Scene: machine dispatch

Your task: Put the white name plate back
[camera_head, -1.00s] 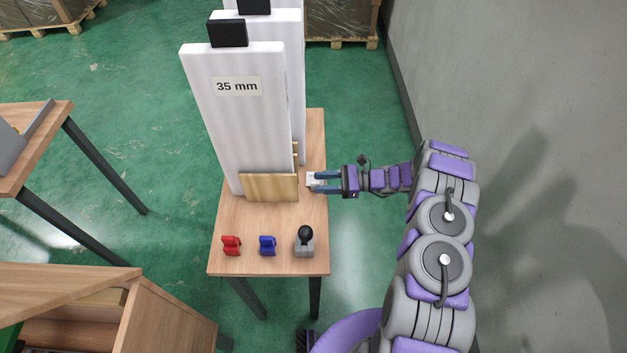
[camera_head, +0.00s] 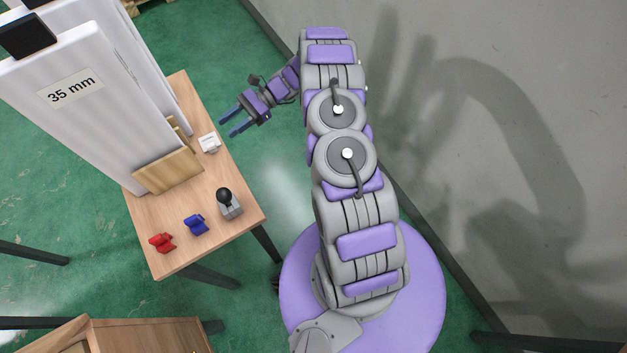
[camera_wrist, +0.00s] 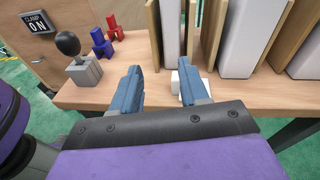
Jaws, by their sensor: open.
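A small white piece (camera_head: 209,143), which looks like the white name plate, lies on the right edge of the wooden table, beside the wooden rack. It also shows in the wrist view (camera_wrist: 192,82), partly hidden behind my right finger. My gripper (camera_head: 228,127) is open and empty, off the table's right edge. Its fingers point toward the table and are apart from the white piece in the head view. In the wrist view the two blue fingers (camera_wrist: 160,78) are spread. Any writing on the white piece is too small to read.
Tall white boards, the front one labelled "35 mm" (camera_head: 70,88), stand in a wooden rack (camera_head: 168,173). Red (camera_head: 162,242) and blue (camera_head: 196,224) pieces and a grey block with a black knob (camera_head: 229,207) sit at the table's near end. A grey wall (camera_head: 520,120) stands right.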

